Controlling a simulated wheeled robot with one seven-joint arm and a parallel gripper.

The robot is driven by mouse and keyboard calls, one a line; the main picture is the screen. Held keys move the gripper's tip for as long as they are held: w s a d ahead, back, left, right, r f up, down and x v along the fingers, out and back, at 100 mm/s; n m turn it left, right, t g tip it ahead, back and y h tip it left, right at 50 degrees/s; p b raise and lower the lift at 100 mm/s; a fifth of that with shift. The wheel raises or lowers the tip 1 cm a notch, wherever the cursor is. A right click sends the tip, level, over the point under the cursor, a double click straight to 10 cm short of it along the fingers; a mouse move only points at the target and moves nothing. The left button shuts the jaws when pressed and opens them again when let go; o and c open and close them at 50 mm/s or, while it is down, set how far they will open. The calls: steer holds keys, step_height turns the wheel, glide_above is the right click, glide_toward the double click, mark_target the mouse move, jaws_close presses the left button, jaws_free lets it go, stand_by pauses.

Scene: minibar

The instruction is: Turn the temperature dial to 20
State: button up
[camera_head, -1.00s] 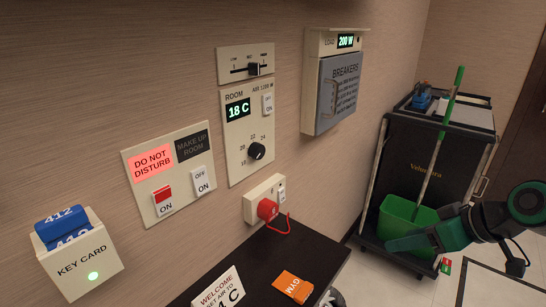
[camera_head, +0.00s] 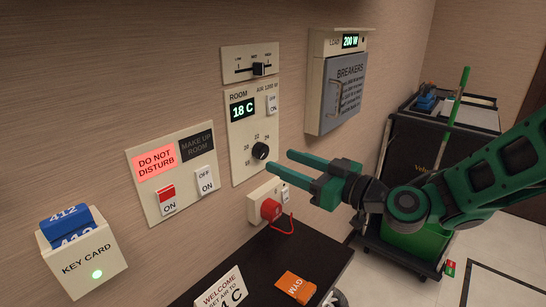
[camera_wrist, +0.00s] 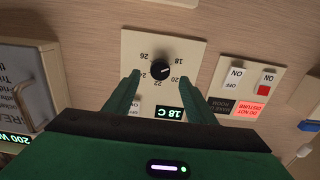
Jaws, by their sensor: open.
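The temperature dial (camera_head: 260,151) is a round black knob on a cream wall panel (camera_head: 240,168), with numbers around it. The green display (camera_head: 242,111) above it reads 18 C. In the wrist view the dial (camera_wrist: 161,70) appears upside down, between and beyond my finger tips, with 18, 20, 22, 24 and 26 around it. My gripper (camera_head: 281,167) is green and open, just right of and below the dial in the head view. Its fingers point at the panel and hold nothing. Its fingertips also show in the wrist view (camera_wrist: 157,73). I cannot tell the exact gap to the knob.
A red plug (camera_head: 271,209) with a cord sits in a socket below the dial. The breaker box (camera_head: 345,88) is up and right. The dark table (camera_head: 262,262) holds a welcome card (camera_head: 220,290) and an orange gym card (camera_head: 296,287). A cleaning cart (camera_head: 408,155) stands right.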

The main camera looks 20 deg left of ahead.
mark_target(266, 153)
steer(key=shift+x, duration=2.75)
steer(key=c, duration=1)
steer(key=shift+c, duration=0.2)
steer(key=shift+m, duration=0.3)
steer(key=m, duration=0.5)
steer(key=shift+w+d, duration=0.1)
steer(key=m, duration=0.6)
